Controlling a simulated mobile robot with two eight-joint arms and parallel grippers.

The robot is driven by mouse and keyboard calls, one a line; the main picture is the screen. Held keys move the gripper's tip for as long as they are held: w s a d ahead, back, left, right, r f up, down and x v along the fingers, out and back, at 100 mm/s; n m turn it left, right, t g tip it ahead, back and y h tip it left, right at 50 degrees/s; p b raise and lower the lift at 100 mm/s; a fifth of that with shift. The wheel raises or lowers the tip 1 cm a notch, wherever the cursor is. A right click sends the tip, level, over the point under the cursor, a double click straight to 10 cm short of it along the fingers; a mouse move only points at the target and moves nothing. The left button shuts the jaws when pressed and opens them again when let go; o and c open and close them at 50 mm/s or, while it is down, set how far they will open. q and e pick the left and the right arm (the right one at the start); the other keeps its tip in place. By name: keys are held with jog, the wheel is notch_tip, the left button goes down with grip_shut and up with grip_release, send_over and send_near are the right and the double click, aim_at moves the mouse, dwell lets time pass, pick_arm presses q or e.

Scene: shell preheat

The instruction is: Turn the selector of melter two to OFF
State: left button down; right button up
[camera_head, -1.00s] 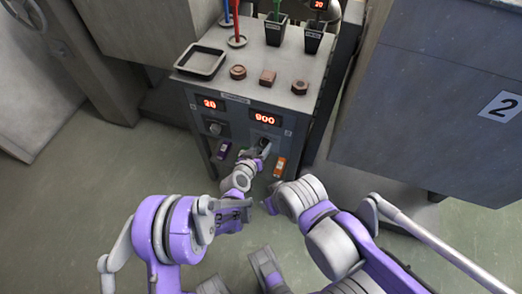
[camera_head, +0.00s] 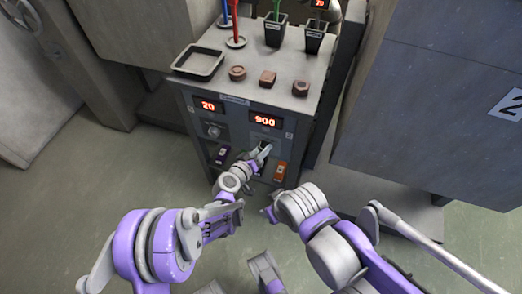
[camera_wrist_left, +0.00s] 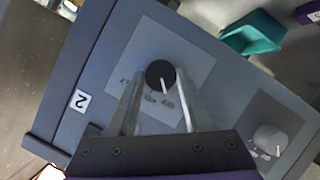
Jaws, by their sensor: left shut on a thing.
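Melter two's selector (camera_wrist_left: 160,75) is a round black knob with a white pointer on a light grey plate. In the left wrist view the pointer aims down the picture, toward small labels I cannot read. My left gripper (camera_head: 262,151) is at the selector under the red 900 display (camera_head: 265,120). In the left wrist view its two fingers (camera_wrist_left: 159,88) are on either side of the knob and shut on it. In the head view the gripper mostly hides the knob. My right arm is lower right; whether its jaws are open is unclear.
The other selector, a grey knob (camera_head: 213,130), is left, under a display reading 20 (camera_head: 208,106). A tray (camera_head: 199,62) and several brown pieces sit on the cabinet top.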

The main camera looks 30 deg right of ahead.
pick_arm(q)
jog(key=shift+c, duration=1.6)
grip_release()
jog(key=p+v, duration=0.1)
jog(key=v, duration=0.9)
jog(key=shift+a+r, duration=0.2)
jog(key=shift+a, duration=0.15)
jog(key=shift+s, duration=0.15)
